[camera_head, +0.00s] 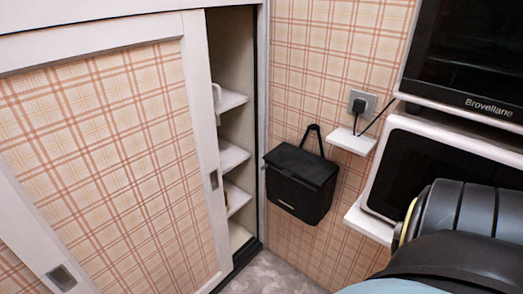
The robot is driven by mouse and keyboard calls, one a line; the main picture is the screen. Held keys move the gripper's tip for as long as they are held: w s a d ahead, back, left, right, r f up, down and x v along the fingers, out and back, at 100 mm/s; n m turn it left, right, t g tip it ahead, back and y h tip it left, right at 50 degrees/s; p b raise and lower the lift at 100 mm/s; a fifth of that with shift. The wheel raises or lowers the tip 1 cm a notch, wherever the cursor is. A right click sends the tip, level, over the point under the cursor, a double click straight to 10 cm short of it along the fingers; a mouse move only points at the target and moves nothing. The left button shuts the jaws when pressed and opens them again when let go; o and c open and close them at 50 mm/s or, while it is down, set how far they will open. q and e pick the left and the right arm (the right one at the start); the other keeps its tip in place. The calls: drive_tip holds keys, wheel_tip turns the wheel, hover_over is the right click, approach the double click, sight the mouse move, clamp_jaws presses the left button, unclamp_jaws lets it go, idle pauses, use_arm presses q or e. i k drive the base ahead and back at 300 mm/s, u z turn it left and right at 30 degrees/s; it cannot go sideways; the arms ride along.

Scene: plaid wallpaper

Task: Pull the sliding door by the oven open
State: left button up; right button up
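The sliding door (110,150) is a white-framed panel with plaid wallpaper on the left. It stands partly open, with a gap at its right edge that shows white shelves (232,157) inside the cabinet. A small grey recessed pull (214,180) sits on the door's right frame. Another recessed pull (62,277) is at the lower left. The oven (465,60), marked Brovellane, is at the upper right. A dark, rounded arm part of mine fills the lower right corner. Neither gripper is in view.
A black bag-like box (302,180) hangs on the plaid wall right of the opening. A socket with a plug (361,104) and a small white shelf (352,141) are beside it. A white appliance (445,160) stands below the oven. Grey floor (275,272) shows at the bottom.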

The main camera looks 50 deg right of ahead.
sight(111, 182)
drive_tip(key=z, duration=0.6)
drive_tip(key=i, duration=1)
